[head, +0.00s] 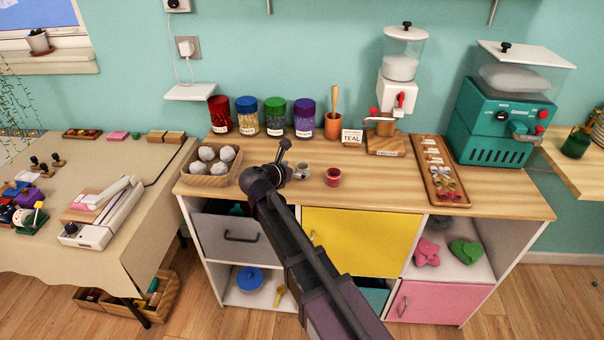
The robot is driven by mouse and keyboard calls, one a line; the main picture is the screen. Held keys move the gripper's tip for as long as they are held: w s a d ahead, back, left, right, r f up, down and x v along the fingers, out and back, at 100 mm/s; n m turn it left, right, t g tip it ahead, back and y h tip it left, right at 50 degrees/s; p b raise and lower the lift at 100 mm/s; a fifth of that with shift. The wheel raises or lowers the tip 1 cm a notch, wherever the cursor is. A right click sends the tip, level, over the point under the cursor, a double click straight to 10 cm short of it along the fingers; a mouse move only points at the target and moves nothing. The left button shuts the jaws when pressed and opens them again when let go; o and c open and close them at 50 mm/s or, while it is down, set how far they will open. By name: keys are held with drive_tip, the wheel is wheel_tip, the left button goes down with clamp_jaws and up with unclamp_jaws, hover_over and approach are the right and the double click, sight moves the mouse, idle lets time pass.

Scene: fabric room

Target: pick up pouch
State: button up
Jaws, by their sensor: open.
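No thing in the head view is plainly a pouch. The closest candidates are a soft pink star-like shape (427,252) and a green heart-like shape (466,251) in the open right compartment of the cabinet. A grey lump (440,222) lies behind them, partly in shadow. My gripper (283,160) is over the wooden countertop (375,188), near its middle, and is open with nothing seen in it. It is well to the left of and above those shapes. My arm hides part of the cabinet front.
A basket of pale balls (212,176), a grey cup (303,171) and a red cup (333,177) stand near my gripper. Lidded jars (275,116) line the back. A wooden tray (446,195) and a teal machine (503,125) stand right. The counter's centre-right is clear.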

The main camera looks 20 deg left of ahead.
sight(306, 166)
drive_tip(key=shift+b+x, duration=0.45)
drive_tip(key=shift+x, duration=1.2)
drive_tip(key=c, duration=0.9)
